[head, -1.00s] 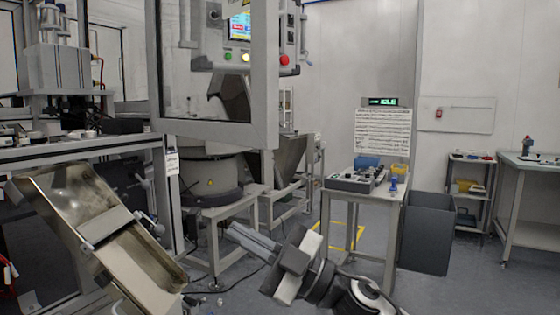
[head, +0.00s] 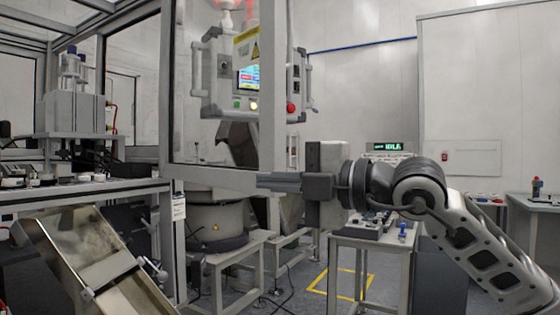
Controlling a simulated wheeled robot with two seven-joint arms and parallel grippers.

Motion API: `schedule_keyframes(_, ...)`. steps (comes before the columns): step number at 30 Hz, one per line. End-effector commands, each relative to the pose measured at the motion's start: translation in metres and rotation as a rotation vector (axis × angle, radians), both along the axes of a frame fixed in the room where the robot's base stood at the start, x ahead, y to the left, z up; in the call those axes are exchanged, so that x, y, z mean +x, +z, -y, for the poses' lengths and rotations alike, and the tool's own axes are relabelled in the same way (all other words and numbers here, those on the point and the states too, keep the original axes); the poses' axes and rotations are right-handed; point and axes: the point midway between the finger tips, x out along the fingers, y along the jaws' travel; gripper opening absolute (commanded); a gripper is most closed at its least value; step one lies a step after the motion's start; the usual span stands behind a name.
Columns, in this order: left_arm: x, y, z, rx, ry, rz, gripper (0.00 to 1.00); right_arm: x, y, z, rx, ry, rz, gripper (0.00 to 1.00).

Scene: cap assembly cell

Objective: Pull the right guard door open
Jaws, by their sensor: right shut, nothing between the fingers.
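The right guard door (head: 272,120) is a clear panel in a grey frame, left of the picture's middle. It stands swung outward at an angle from the cell's post, its free edge to the right and nearer me. My right gripper (head: 262,182) is shut and empty, pointing left at the door's lower right corner. Its fingers overlap the bottom of the frame in the picture; I cannot tell whether they touch it. My left gripper is not in view.
A control panel (head: 215,75) hangs behind the door's glass. A metal chute (head: 75,245) stands at the lower left. A round feeder (head: 215,225) is below the door. A small bench (head: 345,243) stands behind my right arm.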

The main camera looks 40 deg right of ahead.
Motion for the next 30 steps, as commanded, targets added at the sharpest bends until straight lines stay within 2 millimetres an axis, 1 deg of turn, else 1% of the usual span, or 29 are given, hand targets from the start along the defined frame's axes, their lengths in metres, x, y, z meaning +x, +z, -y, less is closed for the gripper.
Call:
schedule_keyframes(1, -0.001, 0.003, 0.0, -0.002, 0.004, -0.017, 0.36, 0.005, 0.006, -0.002, 0.001, 0.0, 0.0, 0.0)
schedule_keyframes(4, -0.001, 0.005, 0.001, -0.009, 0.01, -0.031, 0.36, 0.015, 0.005, -0.007, 0.002, 0.001, 0.0, 0.0)
schedule_keyframes(7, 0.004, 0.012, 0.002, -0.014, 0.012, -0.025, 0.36, 0.023, 0.004, -0.012, 0.001, 0.003, 0.0, 0.0)
schedule_keyframes(8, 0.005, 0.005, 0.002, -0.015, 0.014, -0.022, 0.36, 0.023, -0.002, -0.005, 0.002, -0.002, -0.002, 0.0)
schedule_keyframes(9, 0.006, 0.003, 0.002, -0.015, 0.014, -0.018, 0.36, 0.024, -0.004, 0.001, 0.003, -0.003, -0.004, 0.0)
schedule_keyframes(12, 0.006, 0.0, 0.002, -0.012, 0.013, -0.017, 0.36, 0.025, -0.003, 0.012, 0.002, -0.002, -0.002, 0.0)
schedule_keyframes(17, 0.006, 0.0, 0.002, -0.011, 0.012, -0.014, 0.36, 0.026, -0.002, 0.025, 0.001, -0.001, -0.002, 0.0)
schedule_keyframes(21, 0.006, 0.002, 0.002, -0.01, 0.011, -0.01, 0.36, 0.026, -0.001, 0.029, 0.001, 0.001, 0.0, 0.0)
schedule_keyframes(30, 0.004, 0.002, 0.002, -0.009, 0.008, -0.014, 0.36, 0.026, -0.001, 0.03, 0.001, 0.001, 0.0, 0.0)
